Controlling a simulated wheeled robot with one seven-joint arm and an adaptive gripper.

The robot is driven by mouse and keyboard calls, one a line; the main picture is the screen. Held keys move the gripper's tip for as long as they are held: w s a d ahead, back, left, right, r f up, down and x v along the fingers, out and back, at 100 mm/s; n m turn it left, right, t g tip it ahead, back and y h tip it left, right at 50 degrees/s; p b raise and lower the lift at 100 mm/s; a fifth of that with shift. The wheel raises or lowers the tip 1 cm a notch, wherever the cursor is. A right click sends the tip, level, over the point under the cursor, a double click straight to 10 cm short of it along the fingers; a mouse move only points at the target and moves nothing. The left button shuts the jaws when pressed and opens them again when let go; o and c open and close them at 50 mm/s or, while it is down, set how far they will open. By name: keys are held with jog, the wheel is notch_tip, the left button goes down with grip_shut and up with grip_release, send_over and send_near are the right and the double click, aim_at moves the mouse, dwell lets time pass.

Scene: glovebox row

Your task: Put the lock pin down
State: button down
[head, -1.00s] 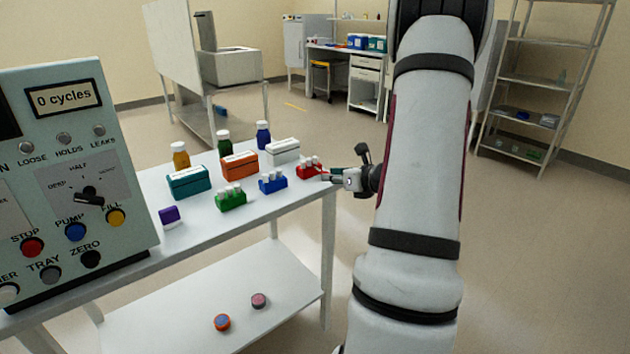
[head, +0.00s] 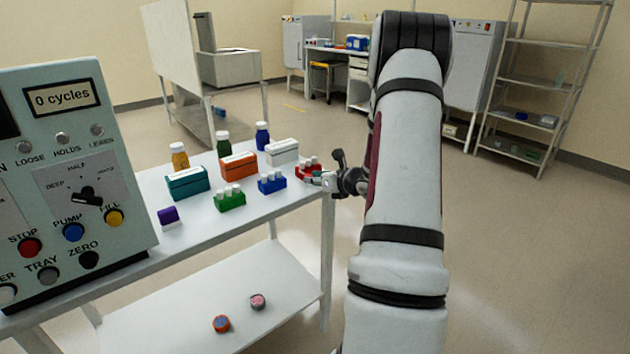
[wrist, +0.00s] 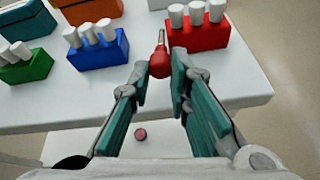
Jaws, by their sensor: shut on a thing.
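The lock pin (wrist: 160,61) has a red rounded knob and a thin metal shaft. In the wrist view its knob is held between my fingertips, and the shaft points away toward the back of the bench. My gripper (wrist: 159,72) is shut on the knob; it also shows in the head view (head: 318,181) at the bench's right end. The pin is just left of the red block with white-capped vials (wrist: 198,30). I cannot tell whether the pin touches the white bench top (wrist: 235,82). In the head view the pin is too small to make out clearly.
A blue vial block (wrist: 98,52) and a green one (wrist: 25,69) stand to the left. Teal (head: 188,182), orange (head: 239,167) and white boxes (head: 282,152) stand behind, with several bottles. Bare bench top lies in front of the blocks. A control panel (head: 70,180) fills the left.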

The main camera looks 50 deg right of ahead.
jog(key=shift+f+b, duration=0.4)
jog(key=shift+f, duration=0.25)
jog(key=c, duration=1.5)
grip_release()
